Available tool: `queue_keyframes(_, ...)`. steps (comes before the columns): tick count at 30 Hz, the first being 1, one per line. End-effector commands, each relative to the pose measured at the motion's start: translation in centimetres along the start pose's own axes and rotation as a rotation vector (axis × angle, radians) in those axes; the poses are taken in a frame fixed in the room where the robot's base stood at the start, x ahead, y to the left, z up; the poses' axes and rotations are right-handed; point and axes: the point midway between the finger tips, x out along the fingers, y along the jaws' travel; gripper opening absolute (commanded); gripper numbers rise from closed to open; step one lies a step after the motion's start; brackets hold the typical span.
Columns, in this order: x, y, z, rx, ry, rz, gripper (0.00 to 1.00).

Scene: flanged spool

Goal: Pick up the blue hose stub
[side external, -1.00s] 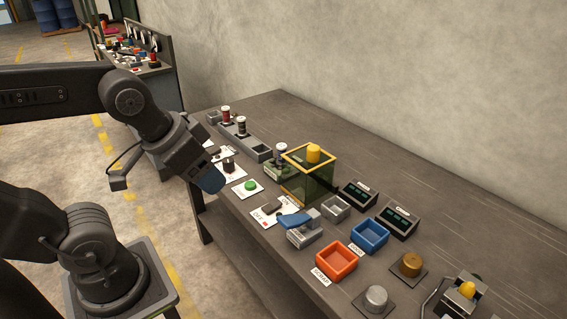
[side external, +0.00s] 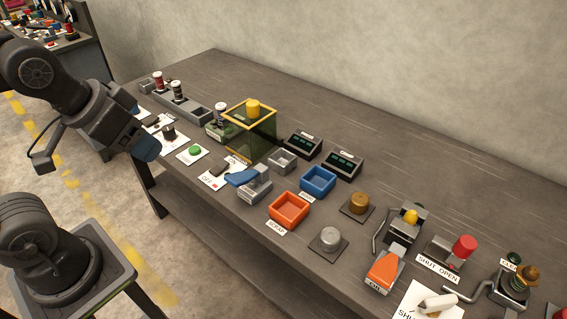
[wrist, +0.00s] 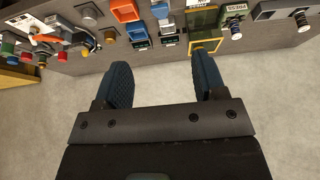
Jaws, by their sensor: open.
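No piece shows that I can surely name as the blue hose stub. A blue elongated piece (side external: 241,178) lies slanted on top of a small grey block (side external: 256,190) near the table's front edge. I cannot tell whether it is the stub or a handle. My gripper (side external: 147,150), with dark blue ribbed fingers, hangs beside the front edge at the left in the side view, left of that piece and apart from it.
On the table (side external: 430,185) stand a yellow-framed clear box (side external: 262,142), a blue tray (side external: 318,181), an orange tray (side external: 289,209) and a green button (side external: 195,150). A red knob (side external: 464,247) and other fixtures stand at the right. The table's back strip is bare.

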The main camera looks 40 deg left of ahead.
Motion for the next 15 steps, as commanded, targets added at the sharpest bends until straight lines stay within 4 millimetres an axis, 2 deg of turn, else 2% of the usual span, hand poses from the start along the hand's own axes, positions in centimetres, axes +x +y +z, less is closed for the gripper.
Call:
queue_keyframes(9, 0.0, -0.1, -0.4, -0.009, -0.002, -0.004, 0.61)
queue_keyframes(11, 0.1, -0.4, -1.3, -0.025, -0.007, -0.012, 0.61)
queue_keyframes(14, 0.6, -1.2, -3.8, -0.076, -0.021, -0.037, 0.61)
queue_keyframes(15, 1.0, -1.8, -5.2, -0.106, -0.026, -0.05, 0.61)
